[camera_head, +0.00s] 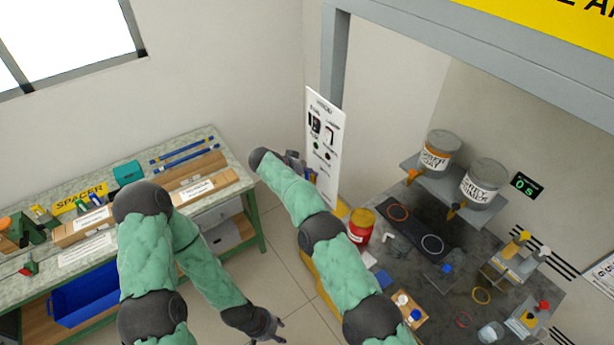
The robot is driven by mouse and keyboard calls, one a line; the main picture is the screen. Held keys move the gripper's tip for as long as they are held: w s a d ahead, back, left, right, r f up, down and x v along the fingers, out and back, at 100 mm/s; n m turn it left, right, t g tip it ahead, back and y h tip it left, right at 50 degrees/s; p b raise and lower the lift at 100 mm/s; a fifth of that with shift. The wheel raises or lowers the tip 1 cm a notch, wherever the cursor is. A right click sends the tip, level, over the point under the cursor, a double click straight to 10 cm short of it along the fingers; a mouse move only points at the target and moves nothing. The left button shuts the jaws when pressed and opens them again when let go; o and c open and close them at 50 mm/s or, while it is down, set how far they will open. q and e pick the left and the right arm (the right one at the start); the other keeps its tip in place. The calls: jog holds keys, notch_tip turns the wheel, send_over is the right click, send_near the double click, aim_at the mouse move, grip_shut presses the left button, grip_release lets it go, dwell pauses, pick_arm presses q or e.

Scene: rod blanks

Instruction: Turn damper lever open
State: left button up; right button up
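A white control panel (322,170) with dark switches, slots and small coloured buttons stands upright beside the booth's grey post. The damper lever cannot be singled out clearly among its small parts. My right gripper (297,161) is at the panel's left edge, partly hidden behind my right wrist. I cannot tell whether it touches the panel or how its fingers stand. My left gripper (277,329) hangs low over the floor, with its fingers apart and nothing visible between them.
A workbench (222,146) with cardboard boxes, blue rods and a blue bin (85,296) is at left. A dark booth table (465,325) at right carries a red can (361,226) and small parts. Two paint pots (484,181) sit on a shelf. Tiled floor lies between.

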jog(key=v, duration=1.2)
dwell(0.3)
